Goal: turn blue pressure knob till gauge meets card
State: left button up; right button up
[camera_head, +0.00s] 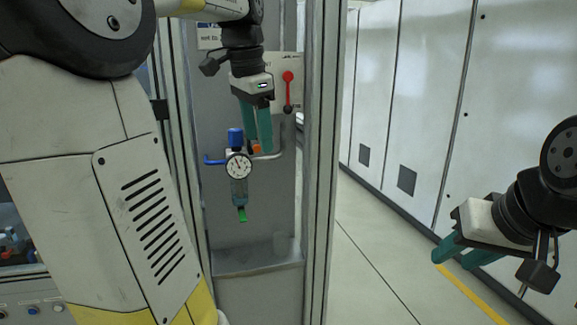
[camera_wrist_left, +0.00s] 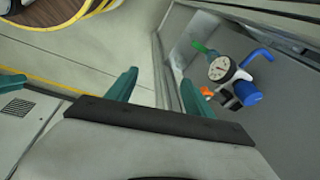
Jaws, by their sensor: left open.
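The blue pressure knob (camera_head: 235,137) sits on top of a regulator on a grey panel, with a round white gauge (camera_head: 238,165) below it. In the left wrist view the knob (camera_wrist_left: 247,93) and gauge (camera_wrist_left: 221,69) lie right of the fingers. My left gripper (camera_head: 258,143) is open beside the knob, to its right in the head view, with nothing visibly held. The gap between its fingers (camera_wrist_left: 160,88) is empty. My right gripper (camera_head: 452,261) is open and empty at the far right.
A blue lever (camera_head: 213,160) sticks out left of the gauge, and a green drain piece (camera_head: 242,214) hangs below. A red lever (camera_head: 288,90) is on a plate above right. A metal post (camera_head: 320,180) stands right of the panel. The floor beyond is open.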

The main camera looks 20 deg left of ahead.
pick_arm(q)
jog(key=s+d+f+n+t, duration=0.1)
jog(key=s+d+f+n, duration=0.2)
jog(key=s+d+f, duration=0.1)
jog(key=shift+s+d+f+t+h, duration=0.2)
jog(key=shift+s+f+t+h, duration=0.1)
jog(key=shift+s, duration=0.4)
jog(key=s+d+f+n+t+h, duration=0.1)
jog(key=s+d+f+n+t, duration=0.1)
jog(key=s+d+f+n, duration=0.3)
jog(key=s+f, duration=0.3)
jog(key=f, duration=0.1)
jog(key=shift+d+f, duration=0.15)
jog(key=shift+d, duration=0.05)
dwell(0.9)
